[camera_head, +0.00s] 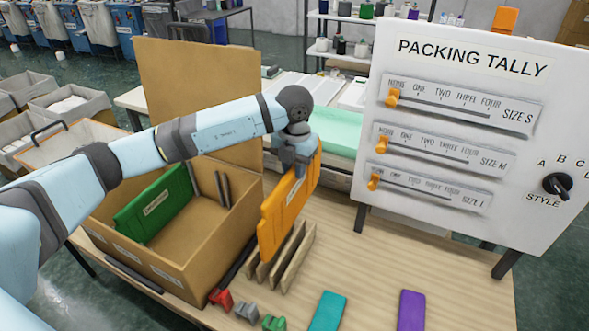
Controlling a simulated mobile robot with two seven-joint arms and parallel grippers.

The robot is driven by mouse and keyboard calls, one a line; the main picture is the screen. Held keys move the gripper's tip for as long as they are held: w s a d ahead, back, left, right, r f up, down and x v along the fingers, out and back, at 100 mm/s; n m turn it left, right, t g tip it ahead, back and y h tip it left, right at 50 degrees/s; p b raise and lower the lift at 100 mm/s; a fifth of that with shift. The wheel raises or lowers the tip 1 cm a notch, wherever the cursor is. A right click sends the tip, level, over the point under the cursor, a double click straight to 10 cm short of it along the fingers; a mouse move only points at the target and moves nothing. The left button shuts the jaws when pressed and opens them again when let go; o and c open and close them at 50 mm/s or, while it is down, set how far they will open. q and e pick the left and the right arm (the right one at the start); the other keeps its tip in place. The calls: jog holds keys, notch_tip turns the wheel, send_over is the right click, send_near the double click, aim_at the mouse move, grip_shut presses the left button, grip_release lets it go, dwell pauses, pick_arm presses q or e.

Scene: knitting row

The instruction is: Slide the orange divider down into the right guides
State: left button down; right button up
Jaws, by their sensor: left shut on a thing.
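The orange divider (284,213) is upright and tilted, outside the box's right wall. My left gripper (298,165) is shut on its upper part. The divider's lower end overlaps the slotted wooden rack (291,257) in the picture; I cannot tell whether they touch. The open cardboard box (215,236) stands to the left. Inside it, a green divider (155,204) stands toward the left. Dark upright guide strips (222,188) show on the box's far inner wall, to the right of the green divider; any guides on the near wall are hidden. My right gripper is not in view.
A white packing tally board (455,190) with orange sliders stands at the right. A teal piece (328,311) and a purple piece (411,309) lie on the wooden table (365,270) in front. Small red (221,299), grey (247,311) and green (273,323) pieces lie near the box's front corner.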

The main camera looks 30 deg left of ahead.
pick_arm(q)
jog(key=shift+r+p, duration=2.05)
jog(key=shift+r, duration=2.2)
